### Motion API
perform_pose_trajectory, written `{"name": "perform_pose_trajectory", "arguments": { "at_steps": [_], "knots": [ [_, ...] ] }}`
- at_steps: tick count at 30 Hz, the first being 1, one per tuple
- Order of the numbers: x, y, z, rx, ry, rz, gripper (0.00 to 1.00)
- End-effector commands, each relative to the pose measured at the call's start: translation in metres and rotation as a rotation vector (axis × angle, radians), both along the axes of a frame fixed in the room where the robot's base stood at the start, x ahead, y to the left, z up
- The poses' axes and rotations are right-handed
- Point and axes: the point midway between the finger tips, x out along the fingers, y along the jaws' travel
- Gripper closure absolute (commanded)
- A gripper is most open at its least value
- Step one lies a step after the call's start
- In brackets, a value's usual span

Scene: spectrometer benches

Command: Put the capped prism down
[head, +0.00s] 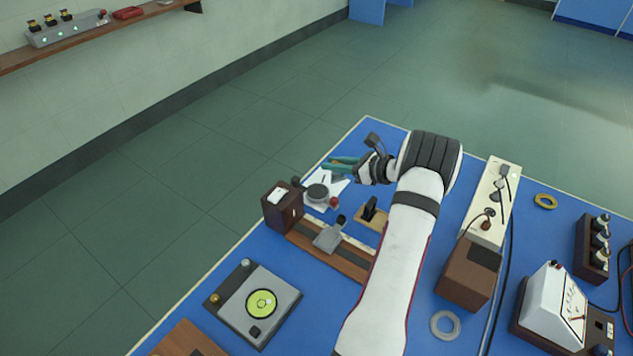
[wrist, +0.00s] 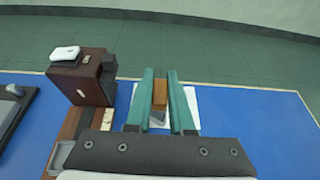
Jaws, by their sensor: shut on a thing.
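My gripper (head: 341,163) has teal fingers and is over the far left part of the blue bench, above some white paper (head: 335,187). In the wrist view, my gripper (wrist: 160,76) is shut on a small orange-brown piece, which I take to be the capped prism (wrist: 160,92). It sits between the fingers near their tips, with the white paper behind and below. In the head view the held piece cannot be made out. Whether it touches anything below cannot be told.
A dark wooden lamp box (head: 282,206) stands left of the paper, at the end of a wooden rail (head: 353,267). A small wooden stand (head: 371,213) is nearby. Bare blue bench lies right of the paper (wrist: 250,120).

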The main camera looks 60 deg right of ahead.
Motion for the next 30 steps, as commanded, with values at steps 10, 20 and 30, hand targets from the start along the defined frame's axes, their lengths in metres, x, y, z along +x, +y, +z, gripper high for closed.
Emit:
{"name": "perform_pose_trajectory", "arguments": {
  "at_steps": [10, 20, 30],
  "knots": [
    [0.055, 0.006, -0.05, 0.003, 0.001, 0.0, 1.0],
    [0.054, 0.005, -0.073, 0.0, 0.0, -0.001, 1.0],
    [0.054, 0.005, -0.076, 0.0, 0.0, -0.001, 0.5]
  ]
}}
